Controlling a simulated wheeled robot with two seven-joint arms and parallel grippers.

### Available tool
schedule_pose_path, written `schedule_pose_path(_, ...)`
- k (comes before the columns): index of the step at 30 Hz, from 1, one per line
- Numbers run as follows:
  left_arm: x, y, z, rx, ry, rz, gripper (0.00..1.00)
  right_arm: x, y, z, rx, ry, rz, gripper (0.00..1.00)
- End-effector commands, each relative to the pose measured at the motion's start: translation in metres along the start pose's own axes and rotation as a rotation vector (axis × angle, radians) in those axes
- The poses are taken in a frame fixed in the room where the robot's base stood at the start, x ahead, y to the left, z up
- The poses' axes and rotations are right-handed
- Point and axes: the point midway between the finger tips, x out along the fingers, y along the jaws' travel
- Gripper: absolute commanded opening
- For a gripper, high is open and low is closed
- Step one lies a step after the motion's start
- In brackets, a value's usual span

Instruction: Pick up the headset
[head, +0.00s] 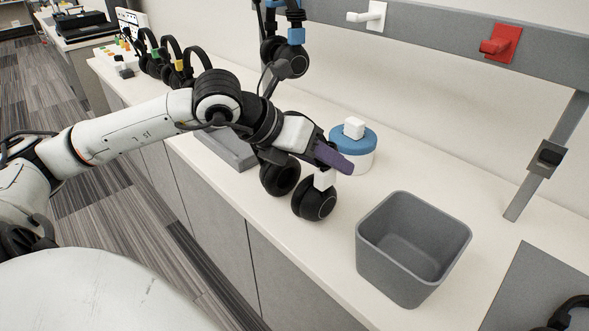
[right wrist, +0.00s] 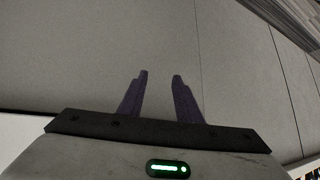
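A black headset with white joint pieces shows in the head view, its nearer ear cup (head: 315,201) at the counter's front edge. Its other ear cup lies just left, partly behind my left gripper. My left gripper (head: 336,158), with purple fingers, is right above the headset and overlaps the place of its headband, which is hidden. Whether the fingers are closed on it cannot be seen. My right gripper (right wrist: 160,76) is open and empty in the right wrist view, facing a plain grey surface. It is not seen in the head view.
A grey open bin (head: 413,247) stands right of the headset. A blue-lidded round container (head: 353,149) with a white block is behind it. A blue-jointed headset (head: 291,58) hangs at the back. Several headsets (head: 172,64) stand at the far left. White (head: 369,16) and red (head: 501,43) hooks are on the rail.

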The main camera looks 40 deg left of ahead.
Motion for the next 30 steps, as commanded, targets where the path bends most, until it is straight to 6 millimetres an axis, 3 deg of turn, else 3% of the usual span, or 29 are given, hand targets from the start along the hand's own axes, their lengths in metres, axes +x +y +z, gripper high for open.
schedule_pose_path(9, 0.0043, -0.0004, -0.0007, 0.003, 0.002, 0.001, 0.45, -0.0002, -0.0004, 0.0002, -0.001, -0.001, 0.000, 0.31)
schedule_pose_path(18, 0.0041, -0.0003, -0.0006, 0.003, 0.001, 0.001, 0.00, -0.0014, -0.0013, 0.0005, 0.001, -0.002, -0.002, 0.31)
schedule_pose_path(30, 0.0013, -0.0016, 0.0031, 0.005, -0.003, 0.001, 0.00, -0.0030, -0.0021, 0.0016, 0.002, -0.005, -0.003, 0.31)
